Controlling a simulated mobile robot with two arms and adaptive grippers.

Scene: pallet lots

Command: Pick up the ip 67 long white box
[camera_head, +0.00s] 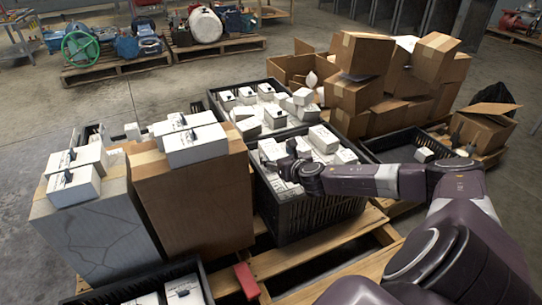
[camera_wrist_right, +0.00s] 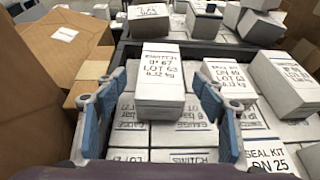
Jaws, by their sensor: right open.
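The long white box (camera_wrist_right: 159,80) reads SWITCH IP 67 LOT 63 4.12 kg in the right wrist view. It lies on top of other white boxes in a black crate (camera_head: 318,215). My right gripper (camera_wrist_right: 160,92) is open, with one blue-padded finger on each side of the box's near part. I see gaps between the fingers and the box. In the head view my right gripper (camera_head: 287,167) is low over the left part of this crate, and hides part of the boxes there. My left gripper is not in view.
White boxes marked SEAL KIT (camera_wrist_right: 268,158) and DN 40 (camera_wrist_right: 229,80) lie close on the right. A tall cardboard box (camera_head: 195,205) stands left of the crate. Another filled black crate (camera_head: 222,112) is behind, and stacked cartons (camera_head: 357,55) stand at the back right.

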